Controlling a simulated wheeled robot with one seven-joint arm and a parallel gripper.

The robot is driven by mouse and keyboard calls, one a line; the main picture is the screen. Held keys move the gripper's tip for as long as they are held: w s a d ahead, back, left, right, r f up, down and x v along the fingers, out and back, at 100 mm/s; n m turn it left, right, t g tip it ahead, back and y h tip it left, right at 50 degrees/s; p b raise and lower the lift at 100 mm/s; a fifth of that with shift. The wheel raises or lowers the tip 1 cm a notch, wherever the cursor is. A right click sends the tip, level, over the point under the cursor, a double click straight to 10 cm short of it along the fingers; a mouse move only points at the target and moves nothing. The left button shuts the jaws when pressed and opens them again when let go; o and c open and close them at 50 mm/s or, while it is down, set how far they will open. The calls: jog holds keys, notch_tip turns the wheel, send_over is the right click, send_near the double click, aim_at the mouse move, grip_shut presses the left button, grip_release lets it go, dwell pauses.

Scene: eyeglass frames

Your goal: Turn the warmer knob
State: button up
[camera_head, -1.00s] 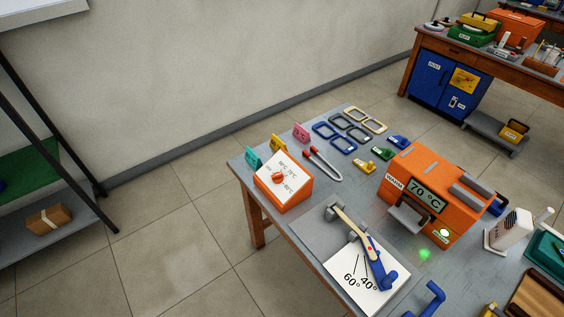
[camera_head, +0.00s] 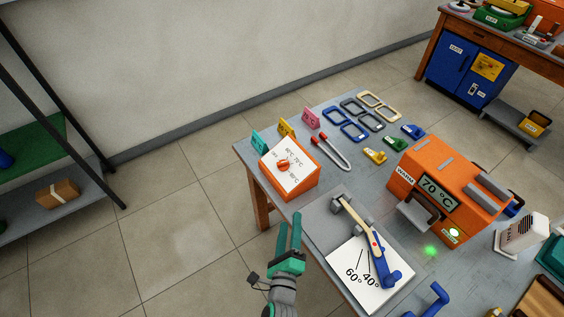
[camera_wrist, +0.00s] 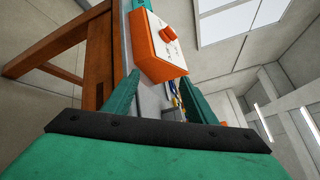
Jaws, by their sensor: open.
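The warmer knob (camera_head: 283,164) is a small orange-red knob on the white sloped face of an orange control box (camera_head: 300,186) at the table's left end. The face has temperature marks. The knob also shows in the wrist view (camera_wrist: 169,35), on the box (camera_wrist: 155,52) ahead of my gripper. The orange warmer (camera_head: 460,180) stands to the right, its display reading 70 °C and a green light lit. My gripper (camera_head: 290,228) is green, open and empty, in front of the table's left edge, below and apart from the box. In the wrist view its fingers (camera_wrist: 160,88) are spread, the box beyond them.
Several eyeglass frames (camera_head: 360,115) lie at the back of the table. A bending jig (camera_head: 368,243) with an angle card (camera_head: 352,283) sits in front. Floor left of the table is clear.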

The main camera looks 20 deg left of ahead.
aim_at(282, 164)
jog(key=w+a+r+m+y, duration=0.1)
jog(key=w+a+m, duration=0.1)
jog(key=w, duration=0.4)
jog(key=w+a+r+m, duration=0.1)
jog(key=w+a+m, duration=0.1)
jog(key=w+a, duration=0.2)
jog(key=w+a+r+m+y, duration=0.1)
jog(key=w+a+r+m, duration=0.1)
jog(key=w, duration=0.8)
jog(key=shift+a+y, duration=0.3)
jog(key=shift+a, duration=0.25)
jog(key=c, duration=1)
jog(key=shift+c, duration=0.2)
